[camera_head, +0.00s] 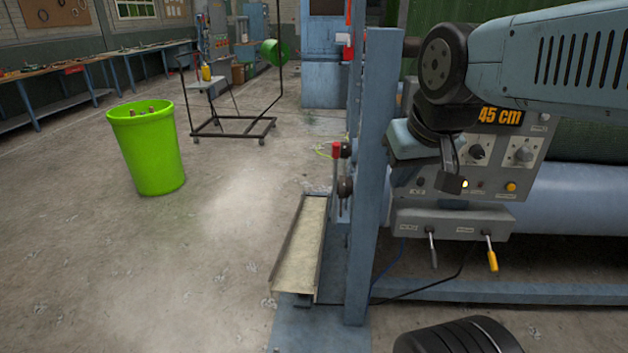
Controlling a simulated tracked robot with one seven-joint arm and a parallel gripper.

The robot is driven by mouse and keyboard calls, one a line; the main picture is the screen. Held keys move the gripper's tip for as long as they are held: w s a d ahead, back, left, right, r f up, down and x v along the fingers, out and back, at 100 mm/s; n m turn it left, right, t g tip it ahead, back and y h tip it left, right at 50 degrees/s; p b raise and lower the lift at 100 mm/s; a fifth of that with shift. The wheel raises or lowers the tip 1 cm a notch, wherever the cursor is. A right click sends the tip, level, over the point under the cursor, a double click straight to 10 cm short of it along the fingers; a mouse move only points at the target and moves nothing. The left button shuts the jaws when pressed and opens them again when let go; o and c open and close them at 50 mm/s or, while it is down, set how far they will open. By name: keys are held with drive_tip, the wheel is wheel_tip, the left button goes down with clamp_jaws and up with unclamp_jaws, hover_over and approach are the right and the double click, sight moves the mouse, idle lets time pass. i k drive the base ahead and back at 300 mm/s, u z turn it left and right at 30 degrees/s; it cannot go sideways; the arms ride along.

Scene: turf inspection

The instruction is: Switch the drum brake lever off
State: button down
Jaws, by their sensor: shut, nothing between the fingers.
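A grey lever box (452,222) hangs below the control panel and carries two levers. The left one is a dark grey lever (433,250) and the right one is a yellow-handled lever (491,254); both hang downward. Their labels are too small to read, so I cannot tell which is the drum brake lever. A red-topped lever (336,165) stands upright beside the blue post. My gripper (453,184) is shut and empty, in front of the panel's left part and above the lever box. It hides part of the panel and appears apart from the levers.
The control panel (530,155) has knobs, small buttons and a "45 cm" display. A blue post (368,200) stands just left of my gripper. A sloping tray (302,245) lies left of it. A green bin (147,150) and a wheeled frame (232,130) stand on open floor.

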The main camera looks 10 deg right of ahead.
sight(336, 147)
drive_tip(key=k, duration=0.9)
drive_tip(key=z, duration=0.15)
drive_tip(key=i, duration=1.4)
drive_tip(key=u, duration=0.2)
